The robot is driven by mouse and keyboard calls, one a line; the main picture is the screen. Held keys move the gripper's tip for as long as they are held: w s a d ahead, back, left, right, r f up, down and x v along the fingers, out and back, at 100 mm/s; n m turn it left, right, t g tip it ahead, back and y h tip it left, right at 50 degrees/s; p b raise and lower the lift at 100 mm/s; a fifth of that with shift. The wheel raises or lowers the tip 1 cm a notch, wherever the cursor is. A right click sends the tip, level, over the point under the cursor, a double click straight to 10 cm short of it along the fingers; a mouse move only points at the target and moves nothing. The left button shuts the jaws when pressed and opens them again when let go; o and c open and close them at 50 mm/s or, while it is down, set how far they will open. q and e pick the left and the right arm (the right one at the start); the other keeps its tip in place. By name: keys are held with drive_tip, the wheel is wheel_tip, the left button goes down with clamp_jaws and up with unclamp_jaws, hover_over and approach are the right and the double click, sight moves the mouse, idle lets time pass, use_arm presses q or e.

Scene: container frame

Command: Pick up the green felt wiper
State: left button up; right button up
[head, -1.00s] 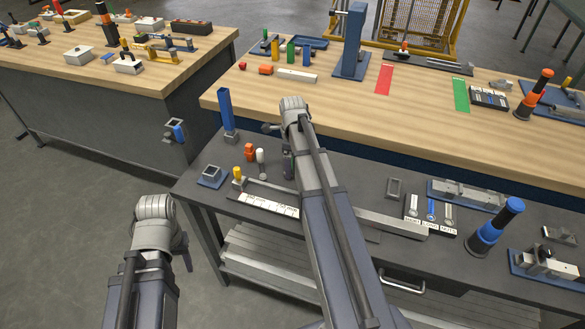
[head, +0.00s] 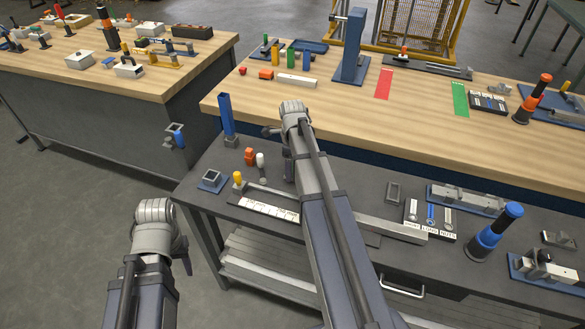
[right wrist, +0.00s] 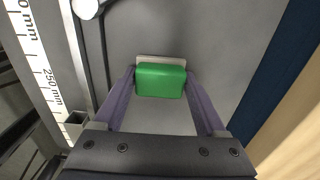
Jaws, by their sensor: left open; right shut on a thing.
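The green felt wiper (right wrist: 161,81) is a small green block with a pale strip along its far edge. It sits between the two fingers of my right gripper (right wrist: 161,88), which is shut on it, in the right wrist view. Grey bench surface shows around it; I cannot tell whether the wiper touches that surface. In the head view my right arm hides the wiper and most of the right gripper. My left gripper (head: 186,260) is low at the left, in front of the grey bench, mostly hidden by its wrist; nothing shows in it.
A white ruler strip (head: 268,208) lies on the grey bench (head: 340,180); its scale runs down the left of the wrist view. A blue post (head: 227,115), an orange piece (head: 250,157) and a white-topped peg (head: 261,160) stand nearby. The wooden bench (head: 420,110) rises behind.

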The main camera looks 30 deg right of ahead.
wheel_tip(320, 180, up, 10)
drive_tip(key=p, duration=0.9)
drive_tip(key=shift+f, duration=0.2)
